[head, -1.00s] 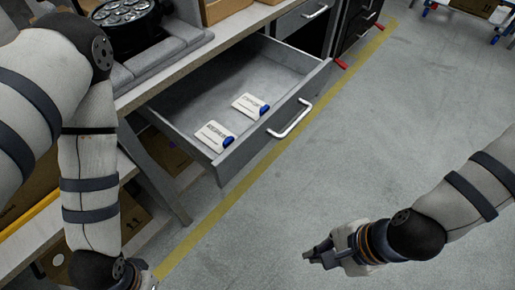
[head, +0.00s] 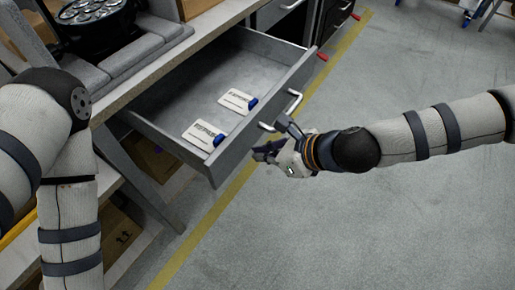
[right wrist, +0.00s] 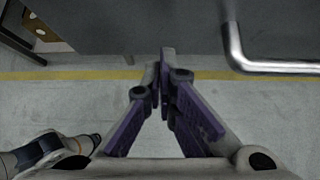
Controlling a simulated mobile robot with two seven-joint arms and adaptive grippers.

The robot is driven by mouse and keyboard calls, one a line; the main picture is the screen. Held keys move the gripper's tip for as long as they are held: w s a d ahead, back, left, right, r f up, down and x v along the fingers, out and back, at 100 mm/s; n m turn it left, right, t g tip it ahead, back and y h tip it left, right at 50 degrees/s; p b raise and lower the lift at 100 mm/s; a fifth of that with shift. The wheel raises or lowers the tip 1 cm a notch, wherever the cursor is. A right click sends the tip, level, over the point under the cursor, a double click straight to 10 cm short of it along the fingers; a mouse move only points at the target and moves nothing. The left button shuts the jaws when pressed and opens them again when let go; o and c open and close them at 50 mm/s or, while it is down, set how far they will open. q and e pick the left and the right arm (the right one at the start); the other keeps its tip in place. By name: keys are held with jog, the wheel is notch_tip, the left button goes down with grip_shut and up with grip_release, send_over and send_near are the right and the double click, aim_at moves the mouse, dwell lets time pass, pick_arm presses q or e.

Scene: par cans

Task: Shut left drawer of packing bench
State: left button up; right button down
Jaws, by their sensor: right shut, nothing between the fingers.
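The grey left drawer (head: 240,152) of the packing bench (head: 165,65) stands pulled out in the head view. Its silver handle (head: 295,102) is partly hidden behind my right gripper (head: 264,152). The gripper is shut and empty, just in front of the drawer front. In the right wrist view the closed fingers (right wrist: 161,92) point at the drawer front (right wrist: 130,30), left of the handle (right wrist: 265,66). I cannot tell whether they touch it. My left gripper is outside the head view; a dark jointed part of my left arm (right wrist: 48,155) shows at lower left in the right wrist view.
Two white packets with blue ends, one nearer (head: 204,132) and one farther (head: 237,100), lie in the drawer. A black par can (head: 95,22) stands in grey foam on the bench top. The floor (head: 350,230) at right is clear, with a yellow line (head: 215,210).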

jog(key=shift+w+a+r, duration=0.1)
jog(key=shift+w+a, duration=0.4)
jog(key=shift+a, duration=0.15)
pick_arm(q)
jog(key=shift+r, duration=0.1)
